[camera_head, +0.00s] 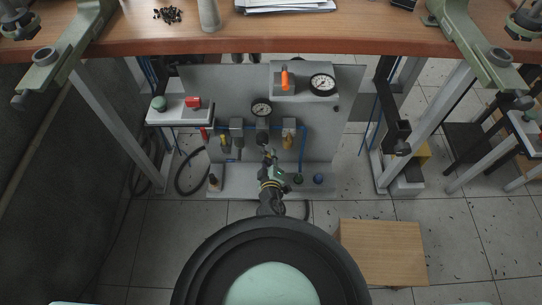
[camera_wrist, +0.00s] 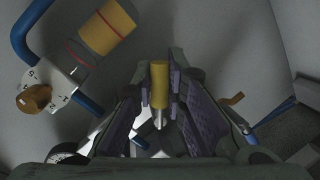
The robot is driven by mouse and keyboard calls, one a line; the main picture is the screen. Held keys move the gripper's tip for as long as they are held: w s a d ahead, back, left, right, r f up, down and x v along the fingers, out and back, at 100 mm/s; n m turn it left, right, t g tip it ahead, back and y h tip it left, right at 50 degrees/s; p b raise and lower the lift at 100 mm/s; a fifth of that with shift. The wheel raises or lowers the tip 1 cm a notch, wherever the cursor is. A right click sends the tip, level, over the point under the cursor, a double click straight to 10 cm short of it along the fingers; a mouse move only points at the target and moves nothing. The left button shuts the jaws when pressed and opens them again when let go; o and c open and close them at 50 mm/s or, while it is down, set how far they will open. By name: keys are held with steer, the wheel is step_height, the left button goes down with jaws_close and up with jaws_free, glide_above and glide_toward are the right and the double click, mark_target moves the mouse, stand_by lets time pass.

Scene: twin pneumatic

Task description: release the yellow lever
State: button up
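The yellow lever (camera_wrist: 159,84) is a short yellow cylinder on a pale metal stem, in the middle of the wrist view. My gripper (camera_wrist: 160,92) has one purple-padded finger on each side of it. Both pads appear to touch the lever near the fingertips. In the head view my gripper (camera_head: 268,158) is low in front of the grey panel (camera_head: 210,85), near its middle.
The panel carries gauges (camera_head: 322,84), an orange handle (camera_head: 285,78), valves and blue tubes. In the wrist view a yellow-banded fitting (camera_wrist: 107,27) and a brass knob (camera_wrist: 34,99) are at left. A wooden tabletop (camera_head: 340,38) overhangs the panel. A wooden box (camera_head: 382,252) stands at lower right.

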jaws_close()
steer(key=shift+d+n+h+b, duration=0.1)
steer(key=shift+n+h+b, duration=0.2)
steer(key=shift+n+b, duration=0.25)
steer(key=shift+r+n, duration=0.3)
steer(key=shift+n, duration=0.05)
steer(key=o, duration=0.6)
jaws_free()
steer(key=shift+d, duration=0.1)
